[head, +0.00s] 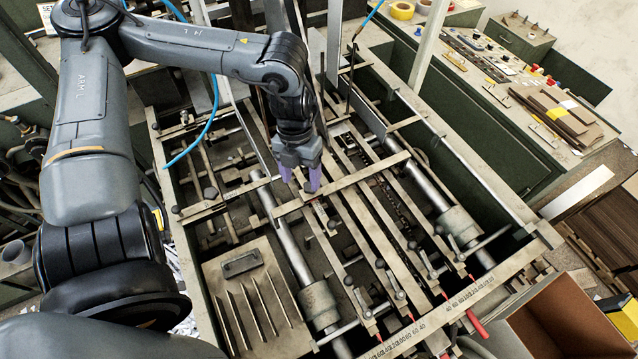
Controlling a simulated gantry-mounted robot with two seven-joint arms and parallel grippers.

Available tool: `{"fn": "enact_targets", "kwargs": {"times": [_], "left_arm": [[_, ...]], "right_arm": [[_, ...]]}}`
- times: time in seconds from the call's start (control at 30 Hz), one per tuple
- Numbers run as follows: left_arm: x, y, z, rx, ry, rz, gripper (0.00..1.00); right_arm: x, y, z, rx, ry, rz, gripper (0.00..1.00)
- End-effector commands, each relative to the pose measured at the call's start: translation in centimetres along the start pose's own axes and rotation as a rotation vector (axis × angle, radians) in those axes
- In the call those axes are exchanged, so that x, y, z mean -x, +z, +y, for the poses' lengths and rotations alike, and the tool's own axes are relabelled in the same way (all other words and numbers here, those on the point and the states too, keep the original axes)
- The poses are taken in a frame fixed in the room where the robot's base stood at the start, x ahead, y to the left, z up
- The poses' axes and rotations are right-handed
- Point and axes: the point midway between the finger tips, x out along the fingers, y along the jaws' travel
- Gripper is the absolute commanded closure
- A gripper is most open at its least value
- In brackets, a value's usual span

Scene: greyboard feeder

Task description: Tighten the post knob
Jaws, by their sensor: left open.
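My left gripper (301,182) has purple fingers and points down over a flat metal crossbar (345,187) in the middle of the feeder. Its jaws are open. A small dark knob (309,188) shows at the fingertips, close to the crossbar. The fingers partly hide it, and I cannot tell whether they touch it. I cannot tell by sight which is the post knob. My right gripper is not in view.
Long rails and a thick roller shaft (287,235) run beside the gripper. A ribbed plate (262,300) lies at the front left. Upright metal posts stand close behind my arm. A blue hose (205,135) hangs at the left. An open cardboard box (565,318) is at the front right.

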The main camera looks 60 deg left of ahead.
Motion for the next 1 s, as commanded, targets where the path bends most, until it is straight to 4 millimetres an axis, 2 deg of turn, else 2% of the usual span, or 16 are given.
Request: {"fn": "enact_targets", "kwargs": {"times": [0.03, 0.13, 0.27, 0.43, 0.57, 1.0], "left_arm": [[0.1, 1.2, 0.2, -0.019, 0.039, -0.049, 0.34], [1.4, 2.5, 0.0, -0.048, 0.09, -0.118, 0.34], [2.2, 3.5, -0.1, -0.072, 0.135, -0.173, 0.34], [1.7, 3.8, -0.1, -0.077, 0.14, -0.187, 0.34], [0.5, 4.1, 0.1, -0.076, 0.14, -0.186, 0.34], [-6.2, 5.3, 1.0, -0.075, 0.139, -0.185, 0.34]], "right_arm": [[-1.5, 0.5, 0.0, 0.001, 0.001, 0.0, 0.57], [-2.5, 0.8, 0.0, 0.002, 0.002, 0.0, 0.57], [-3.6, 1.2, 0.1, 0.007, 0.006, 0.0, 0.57], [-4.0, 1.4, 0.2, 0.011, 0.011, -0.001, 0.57], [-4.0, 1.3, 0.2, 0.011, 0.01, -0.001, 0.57], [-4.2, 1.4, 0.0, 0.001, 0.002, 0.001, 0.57]]}}
